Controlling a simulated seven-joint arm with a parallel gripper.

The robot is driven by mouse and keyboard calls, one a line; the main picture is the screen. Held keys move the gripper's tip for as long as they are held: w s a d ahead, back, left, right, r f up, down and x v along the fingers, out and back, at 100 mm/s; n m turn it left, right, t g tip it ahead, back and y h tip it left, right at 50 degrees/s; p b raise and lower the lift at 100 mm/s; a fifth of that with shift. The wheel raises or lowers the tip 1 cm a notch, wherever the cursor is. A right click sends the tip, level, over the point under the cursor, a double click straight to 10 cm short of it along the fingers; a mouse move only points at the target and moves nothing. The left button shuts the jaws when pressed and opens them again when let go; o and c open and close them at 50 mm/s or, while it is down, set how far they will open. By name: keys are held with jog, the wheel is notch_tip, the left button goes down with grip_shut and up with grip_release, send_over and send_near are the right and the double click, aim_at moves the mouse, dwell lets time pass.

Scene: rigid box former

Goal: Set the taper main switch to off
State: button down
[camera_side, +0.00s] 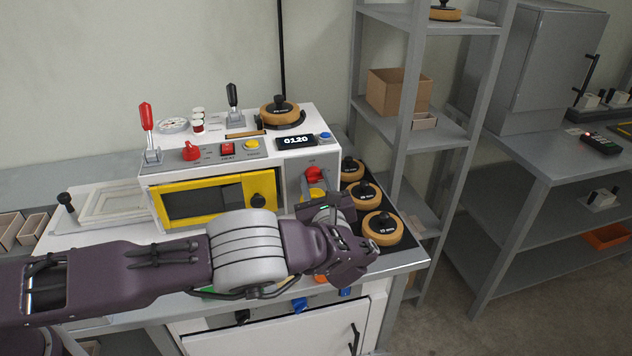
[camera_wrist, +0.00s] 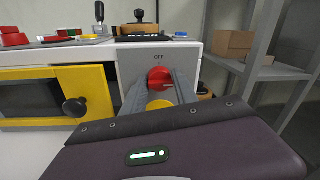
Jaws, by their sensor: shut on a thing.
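In the wrist view the red knob (camera_wrist: 159,77) sits under the printed label OFF (camera_wrist: 160,64), with a yellow part (camera_wrist: 160,104) below. My gripper (camera_side: 318,187) is in front of this panel. In the wrist view the two grey fingers of my gripper (camera_wrist: 160,84) stand on either side of the red knob and are shut on it. The fingers cover its sides, and I cannot tell which mark it points to.
The machine (camera_side: 297,156) has a yellow-framed window (camera_side: 205,198) left of the switch. Several tan rolls (camera_side: 383,229) lie on a dark strip to the right. Levers and buttons stand on top. A grey shelf rack (camera_side: 407,100) rises at the right.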

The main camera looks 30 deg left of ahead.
jog(key=shift+f, duration=0.1)
jog(key=n, duration=0.4)
jog(key=shift+s+a, duration=0.1)
jog(key=n, duration=0.5)
jog(key=shift+f+y, duration=0.15)
jog(key=shift+y, duration=0.15)
jog(key=n, duration=0.4)
jog(key=shift+f+n+y, duration=0.1)
jog(key=shift+n+y, duration=0.2)
jog(key=shift+n, duration=0.1)
jog(key=n, duration=0.4)
jog(key=shift+f, duration=0.1)
jog(key=shift+n, duration=0.5)
jog(key=c, duration=1.1)
grip_release()
jog(key=shift+o, duration=0.5)
